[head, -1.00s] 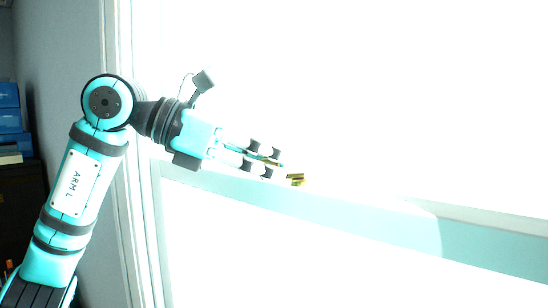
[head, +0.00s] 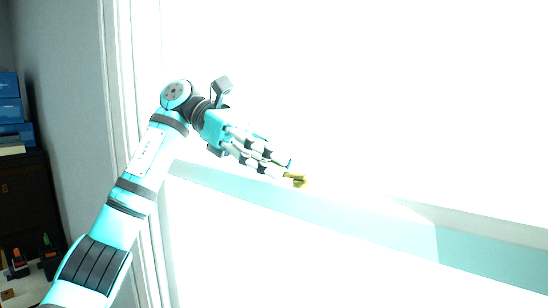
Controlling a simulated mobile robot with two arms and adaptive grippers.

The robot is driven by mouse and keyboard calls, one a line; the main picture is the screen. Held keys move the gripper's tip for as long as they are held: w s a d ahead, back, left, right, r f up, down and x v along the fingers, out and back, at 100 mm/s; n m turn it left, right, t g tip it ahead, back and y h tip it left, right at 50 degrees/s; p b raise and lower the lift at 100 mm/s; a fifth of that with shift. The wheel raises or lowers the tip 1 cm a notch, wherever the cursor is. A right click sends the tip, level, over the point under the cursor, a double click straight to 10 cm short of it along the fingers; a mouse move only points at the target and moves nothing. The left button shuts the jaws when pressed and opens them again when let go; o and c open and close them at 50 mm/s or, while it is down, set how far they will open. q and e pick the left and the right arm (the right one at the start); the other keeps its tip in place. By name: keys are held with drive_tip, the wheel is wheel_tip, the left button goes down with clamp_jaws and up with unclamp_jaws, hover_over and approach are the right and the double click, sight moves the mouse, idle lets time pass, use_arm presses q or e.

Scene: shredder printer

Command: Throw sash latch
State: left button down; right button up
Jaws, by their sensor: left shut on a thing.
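The sash latch (head: 299,181) is a small brass-coloured fitting on the pale window rail (head: 350,217). My left gripper (head: 283,170) reaches in from the left and is shut on the latch, its fingertips at the latch's left end. The fingers hide part of the brass, and the bright glare blurs its outline, so the exact position of the lever is hard to tell. My right gripper is out of view.
The window glass above and below the rail is washed out white. The white window frame (head: 122,120) runs upright at the left. A dark cabinet (head: 28,200) with blue boxes (head: 9,100) stands at the far left. The rail to the right is clear.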

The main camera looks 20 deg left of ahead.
use_arm(q)
drive_tip(key=shift+w, duration=0.1)
idle(0.4)
drive_tip(key=c, duration=1.4)
unclamp_jaws()
drive_tip(key=shift+w+f, duration=0.1)
drive_tip(key=shift+w, duration=0.05)
drive_tip(key=shift+o, duration=0.2)
drive_tip(key=shift+a, duration=0.2)
drive_tip(key=shift+v, duration=3.6)
drive_tip(key=shift+w, duration=0.1)
